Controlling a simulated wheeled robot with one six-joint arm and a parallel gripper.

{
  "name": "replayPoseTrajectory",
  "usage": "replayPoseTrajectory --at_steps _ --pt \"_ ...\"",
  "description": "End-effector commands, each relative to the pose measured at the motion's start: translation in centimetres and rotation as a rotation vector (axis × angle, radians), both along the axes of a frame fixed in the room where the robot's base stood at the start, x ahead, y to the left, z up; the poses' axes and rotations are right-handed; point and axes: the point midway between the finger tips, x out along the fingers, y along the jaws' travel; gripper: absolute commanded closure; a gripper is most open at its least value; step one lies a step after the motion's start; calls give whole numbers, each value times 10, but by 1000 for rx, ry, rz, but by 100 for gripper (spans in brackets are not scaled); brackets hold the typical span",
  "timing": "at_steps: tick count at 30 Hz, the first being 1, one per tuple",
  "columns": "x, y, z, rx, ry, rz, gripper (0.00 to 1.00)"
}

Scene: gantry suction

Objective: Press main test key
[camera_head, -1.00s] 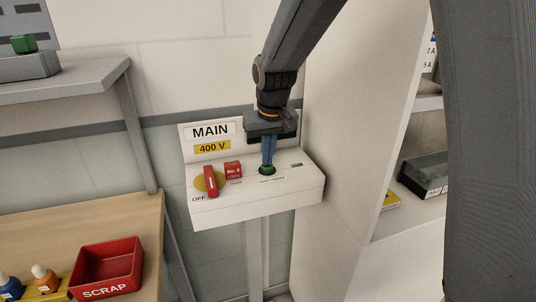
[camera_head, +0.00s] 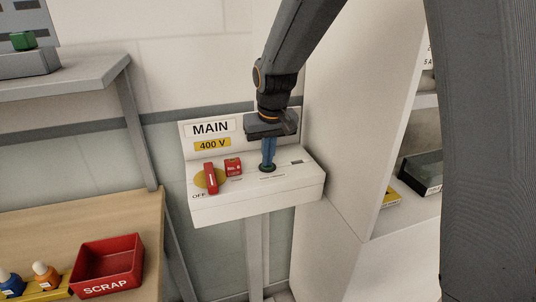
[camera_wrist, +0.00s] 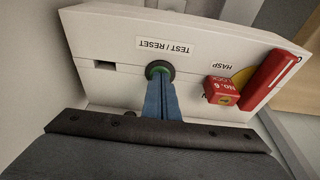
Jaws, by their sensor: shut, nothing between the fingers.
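The main switch box (camera_head: 255,204) is white, labelled MAIN and 400 V, and stands on a post against the wall. The test key (camera_wrist: 160,69) is a round green button in a dark ring, beside the label TEST / RESET in the wrist view. In the head view the key (camera_head: 267,169) is mostly covered by my fingertips. My gripper (camera_head: 268,165) points down with its blue fingers shut and empty. In the wrist view its fingertips (camera_wrist: 163,78) are at the green button and appear to touch it; how far it is pressed I cannot tell.
A red switch handle (camera_head: 210,178) on a yellow disc sits left on the box, by the OFF mark. A red No. 6 padlock (camera_head: 233,167) is between it and the key. A white cabinet (camera_head: 350,120) stands close right. A red SCRAP bin (camera_head: 107,262) is on the left bench.

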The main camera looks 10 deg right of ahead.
Motion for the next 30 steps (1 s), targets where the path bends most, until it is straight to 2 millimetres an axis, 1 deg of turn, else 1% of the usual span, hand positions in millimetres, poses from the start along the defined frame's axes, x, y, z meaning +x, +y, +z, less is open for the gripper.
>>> replayPoseTrajectory --at_steps 1,9,11,18,21,25,30 --pt "-5 -1 2 -2 13 0 100" --pt "-1 2 46 2 -9 -1 100" --pt "-4 1 56 2 -10 0 100" --pt "-15 0 102 2 -12 0 100" --pt "-19 0 117 2 -12 0 100" --pt "-22 -1 129 2 -10 0 100" --pt "-24 -1 135 2 -9 0 100"
